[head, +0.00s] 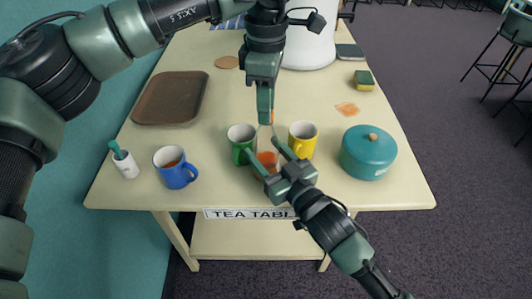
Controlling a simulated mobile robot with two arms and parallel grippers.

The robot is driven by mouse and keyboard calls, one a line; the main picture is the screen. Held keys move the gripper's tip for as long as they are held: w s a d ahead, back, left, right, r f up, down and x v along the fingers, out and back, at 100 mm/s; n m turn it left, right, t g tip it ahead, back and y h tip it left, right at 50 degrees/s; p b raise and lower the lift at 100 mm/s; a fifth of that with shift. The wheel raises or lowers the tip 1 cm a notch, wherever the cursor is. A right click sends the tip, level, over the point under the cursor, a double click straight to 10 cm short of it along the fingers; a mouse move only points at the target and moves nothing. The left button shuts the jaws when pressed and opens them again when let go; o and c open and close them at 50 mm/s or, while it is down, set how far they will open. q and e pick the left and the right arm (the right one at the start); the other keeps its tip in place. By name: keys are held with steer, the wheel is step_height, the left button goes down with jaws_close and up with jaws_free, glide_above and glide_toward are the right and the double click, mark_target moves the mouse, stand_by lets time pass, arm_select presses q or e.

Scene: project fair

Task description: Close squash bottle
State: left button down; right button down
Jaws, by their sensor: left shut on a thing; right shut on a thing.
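The squash bottle (267,160) shows as a clear, orange-filled body at the front middle of the table, between the green mug and the yellow mug. My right gripper (262,147) reaches in from the lower right, with its two fingers on either side of the bottle, shut on it. My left gripper (265,120) points down from above, just over the bottle. It is shut on a small orange thing, which looks like the bottle's cap and is mostly hidden by the fingers. I cannot tell whether this cap touches the bottle's neck.
A green mug (241,135) and a yellow mug (302,140) stand close beside the bottle. A blue mug (176,176) and a white pot (126,168) are left; a teal lidded pot (368,155) is right. A brown tray (170,98) lies back left. A sponge (364,80) lies back right.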

arm_select(q)
steer(key=m, duration=0.7)
arm_select(e)
steer(key=shift+f, duration=0.1)
arm_select(q)
steer(key=c, duration=1.1)
jaws_free()
steer(key=shift+o, duration=0.2)
step_height(320, 180, up, 12)
arm_select(e)
steer(key=shift+c, duration=1.9)
jaws_free()
